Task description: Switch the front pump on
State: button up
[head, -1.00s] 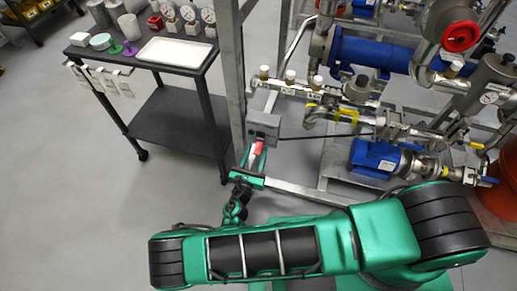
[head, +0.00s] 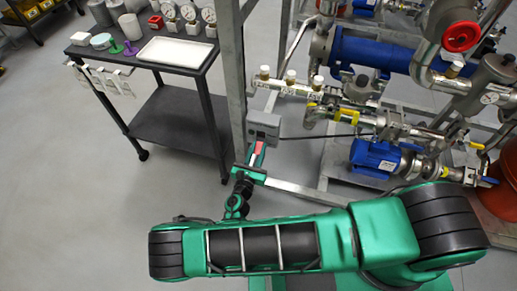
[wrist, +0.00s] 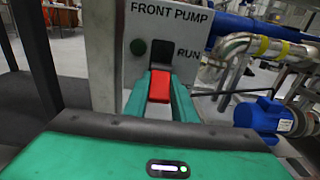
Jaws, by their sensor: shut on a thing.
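The grey front pump switch box (head: 263,122) is fixed beside the frame post. In the wrist view its panel (wrist: 190,18) reads FRONT PUMP, with RUN to the upper right of a red switch handle (wrist: 159,86). My gripper (wrist: 160,88) is shut on the red handle, with one green finger on each side. In the head view my gripper (head: 257,157) is just below the box. The handle's base is partly hidden by the fingers.
A blue pump motor (head: 375,157) stands on the skid to the right, with pipes and valves above it. A grey frame post (head: 232,75) rises next to the box. A dark cart (head: 175,118) with a white tray stands left. The floor at lower left is clear.

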aim_at(260, 142)
jog(key=shift+r, duration=0.15)
jog(key=g, duration=0.1)
jog(key=r+g+y, duration=0.1)
jog(key=g, duration=0.1)
jog(key=r+g, duration=0.1)
jog(key=shift+g+y, duration=0.3)
jog(key=shift+g, duration=0.1)
jog(key=shift+w+r+g+y, duration=0.15)
jog(key=shift+r+g+y, duration=0.15)
jog(key=shift+g, duration=0.5)
jog(key=shift+w+r+g+y, duration=0.1)
jog(key=shift+r+g+y, duration=0.2)
jog(key=shift+g, duration=0.5)
jog(key=shift+w, duration=0.1)
jog(key=o, duration=1.1)
jog(key=shift+c, duration=0.2)
jog(key=v, duration=1)
jog(key=shift+s+r, duration=0.2)
jog(key=shift+r, duration=0.15)
